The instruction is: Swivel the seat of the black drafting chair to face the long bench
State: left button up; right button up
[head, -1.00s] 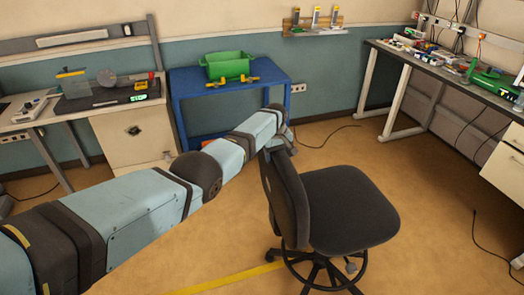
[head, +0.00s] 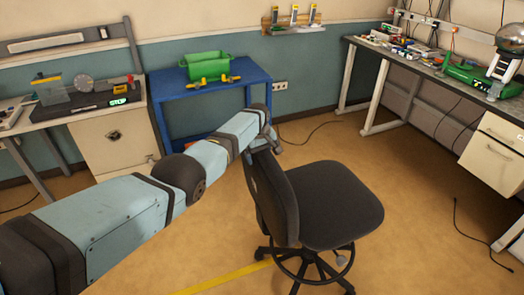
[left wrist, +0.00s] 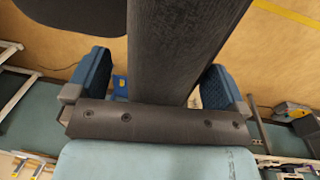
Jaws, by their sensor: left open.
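The black drafting chair (head: 336,205) stands in the middle of the floor. Its backrest (head: 272,197) is on the left, and its seat extends to the right from it. A long dark-topped bench (head: 420,68) runs along the right wall. My left gripper (head: 264,143) is at the top of the backrest. In the left wrist view its two blue-padded fingers (left wrist: 155,75) stand open, one on each side of the backrest (left wrist: 185,40), with gaps visible. My right gripper is not in view.
A blue table (head: 205,92) with a green bin (head: 206,67) stands behind the chair. A workbench (head: 70,115) is at the left. Cables lie on the floor at the right. The floor right of the chair is mostly clear.

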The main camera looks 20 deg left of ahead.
pick_arm(q)
notch_tip(320, 180, up, 3)
jog(key=shift+a+r+p, duration=0.1)
jog(key=shift+r+p, duration=0.1)
jog(key=shift+p, duration=0.65)
notch_tip(320, 180, up, 10)
jog(key=a, duration=0.1)
jog(key=shift+s+r, duration=0.2)
jog(key=shift+s, duration=0.2)
